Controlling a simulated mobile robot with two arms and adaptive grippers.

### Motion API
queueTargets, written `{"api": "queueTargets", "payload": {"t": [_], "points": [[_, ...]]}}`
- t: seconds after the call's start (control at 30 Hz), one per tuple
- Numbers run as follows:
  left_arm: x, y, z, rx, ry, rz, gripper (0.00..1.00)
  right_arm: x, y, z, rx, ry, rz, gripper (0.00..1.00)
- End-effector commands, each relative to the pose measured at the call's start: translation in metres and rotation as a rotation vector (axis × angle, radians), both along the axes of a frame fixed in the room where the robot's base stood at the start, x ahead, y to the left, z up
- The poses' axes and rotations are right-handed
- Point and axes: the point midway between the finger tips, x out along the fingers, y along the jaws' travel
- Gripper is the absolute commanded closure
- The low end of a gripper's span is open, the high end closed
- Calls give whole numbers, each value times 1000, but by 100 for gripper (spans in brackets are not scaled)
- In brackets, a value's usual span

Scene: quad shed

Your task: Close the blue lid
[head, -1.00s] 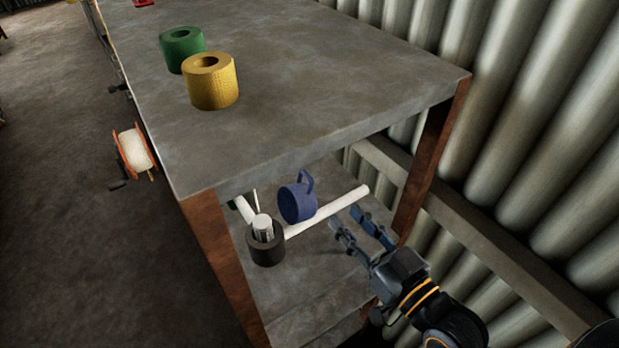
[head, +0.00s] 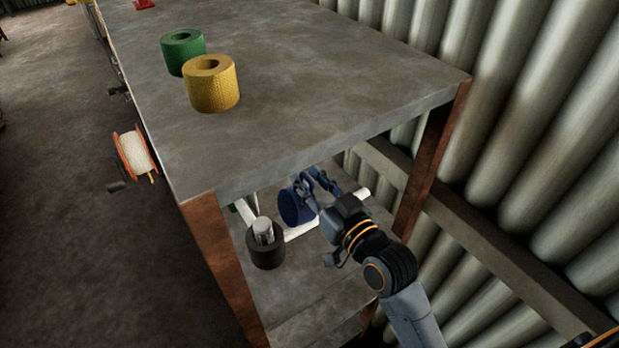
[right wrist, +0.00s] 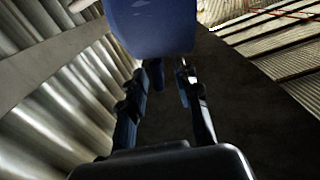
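The blue lid (head: 292,207) is a round blue piece with a loop handle. It stands tilted up on edge beside white pipes on the shelf under the grey tabletop. My right gripper (head: 312,182) is at its handle side and partly covers it. In the right wrist view the lid (right wrist: 152,28) fills the top centre. The right gripper's fingers (right wrist: 168,78) are apart there, with part of the handle seeming to lie between them. Whether they touch it I cannot tell. My left gripper is not in view.
White pipe (head: 301,231) runs behind and below the lid. A dark cylinder with a pale core (head: 265,248) stands to its left. The tabletop (head: 300,95) overhangs closely above, with a rusty leg (head: 432,160) to the right. The shelf front is clear.

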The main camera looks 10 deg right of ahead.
Motion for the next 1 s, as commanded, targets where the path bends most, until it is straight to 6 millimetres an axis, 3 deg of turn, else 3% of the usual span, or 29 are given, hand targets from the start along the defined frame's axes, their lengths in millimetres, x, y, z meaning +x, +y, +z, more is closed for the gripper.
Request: {"api": "queueTargets", "payload": {"t": [0.13,0.3,0.67,1.0], "points": [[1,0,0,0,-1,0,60,0,0,0,0,0,0,68],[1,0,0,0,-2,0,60,0,0,0,0,0,0,100],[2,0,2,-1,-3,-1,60,0,0,1,-8,-3,-1,100],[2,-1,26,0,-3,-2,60,-6,15,12,-142,-51,-1,100]]}}
